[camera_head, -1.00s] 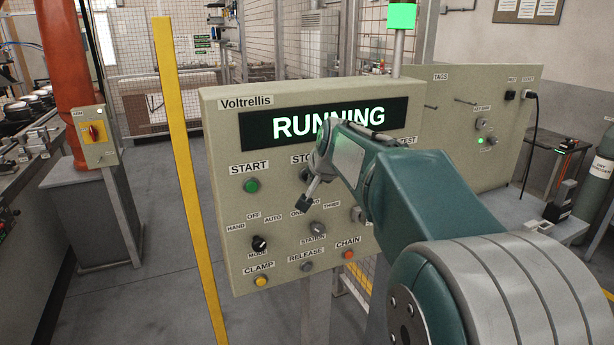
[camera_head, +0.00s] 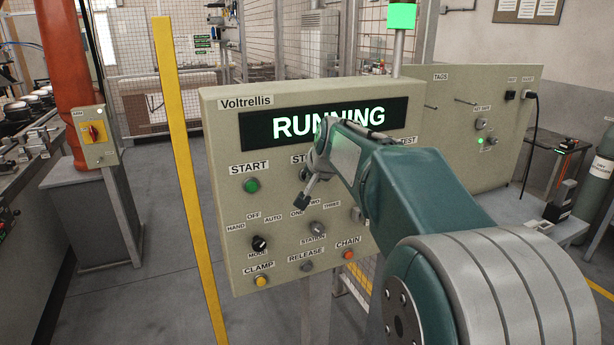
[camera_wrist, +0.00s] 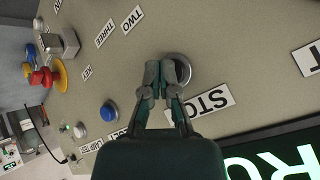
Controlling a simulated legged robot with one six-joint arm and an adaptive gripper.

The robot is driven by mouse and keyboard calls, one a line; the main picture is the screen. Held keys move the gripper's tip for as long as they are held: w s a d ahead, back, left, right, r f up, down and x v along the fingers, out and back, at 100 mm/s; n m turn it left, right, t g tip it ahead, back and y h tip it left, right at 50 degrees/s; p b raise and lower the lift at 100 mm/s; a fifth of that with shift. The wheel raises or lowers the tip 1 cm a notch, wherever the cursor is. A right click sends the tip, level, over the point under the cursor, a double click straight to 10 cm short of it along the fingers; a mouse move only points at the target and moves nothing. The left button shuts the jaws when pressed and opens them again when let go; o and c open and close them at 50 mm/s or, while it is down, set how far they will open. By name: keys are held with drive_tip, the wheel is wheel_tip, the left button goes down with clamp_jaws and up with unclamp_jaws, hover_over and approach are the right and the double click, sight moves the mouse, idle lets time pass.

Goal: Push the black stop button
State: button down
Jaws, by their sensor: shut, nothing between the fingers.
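The control panel (camera_head: 225,200) shows a lit RUNNING display. The black stop button sits under the STOP label, right of the green START button (camera_head: 251,185), and my arm end covers most of it in the head view. In the wrist view its round grey collar (camera_wrist: 183,66) shows beside my fingertips, with the STOP label (camera_wrist: 208,102) near it. My gripper (camera_wrist: 158,72) is shut and empty, its tips in front of the button and overlapping it. I cannot tell whether they touch it.
A mode selector (camera_head: 259,243), yellow clamp button (camera_head: 261,281), grey release button (camera_head: 306,266) and orange chain button (camera_head: 348,255) are lower on the panel. A yellow post (camera_head: 180,150) stands left. In the wrist view a blue button (camera_wrist: 108,112) and red knob (camera_wrist: 42,77) are apart from my fingers.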

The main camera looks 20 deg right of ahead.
idle(0.3)
drive_tip(key=shift+s, duration=0.9)
drive_tip(key=s, duration=0.6)
idle(0.8)
drive_tip(key=s+a+f+n+g, duration=0.1)
drive_tip(key=s+a+f+n, duration=0.2)
drive_tip(key=s, duration=0.5)
drive_tip(key=s+a+f+n+g, duration=0.1)
drive_tip(key=s+a+f, duration=0.3)
drive_tip(key=s, duration=0.4)
drive_tip(key=s+a+f+n+g+y, duration=0.1)
drive_tip(key=s+a+f+n, duration=0.2)
drive_tip(key=s+a, duration=0.3)
drive_tip(key=shift+s+f+n, duration=0.3)
drive_tip(key=shift+s+n, duration=0.5)
drive_tip(key=shift+s, duration=0.4)
